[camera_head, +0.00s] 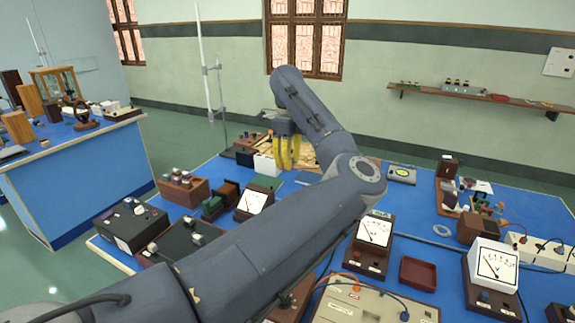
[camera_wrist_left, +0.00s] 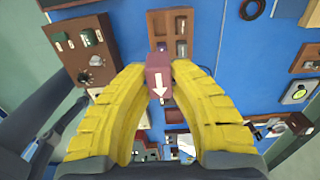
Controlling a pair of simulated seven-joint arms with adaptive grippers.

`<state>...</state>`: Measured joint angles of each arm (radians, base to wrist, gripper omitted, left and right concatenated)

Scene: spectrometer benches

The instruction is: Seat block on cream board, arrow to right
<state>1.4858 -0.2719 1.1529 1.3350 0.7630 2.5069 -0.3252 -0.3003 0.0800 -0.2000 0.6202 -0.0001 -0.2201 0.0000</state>
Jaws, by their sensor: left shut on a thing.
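My left gripper (camera_head: 287,152) has yellow curved fingers and is over the far part of the blue bench. In the left wrist view it (camera_wrist_left: 159,82) is shut on a small maroon block (camera_wrist_left: 158,70). The block's upper face carries a white arrow that points down in that picture. In the head view I cannot make out the block. A cream board (camera_head: 345,306) with sockets and a cable lies at the front edge, partly hidden by my left arm. A tan board (camera_head: 305,152) lies behind the fingers. My right gripper is not in view.
Several dial meters stand on the bench, one (camera_head: 374,232) just right of my arm. A maroon tray (camera_head: 418,273) is beside it. A white power strip (camera_head: 540,248) is at right. In the wrist view, a brown rack (camera_wrist_left: 155,35) is above the block. Blue bench is bare around a grey ring (camera_head: 442,230).

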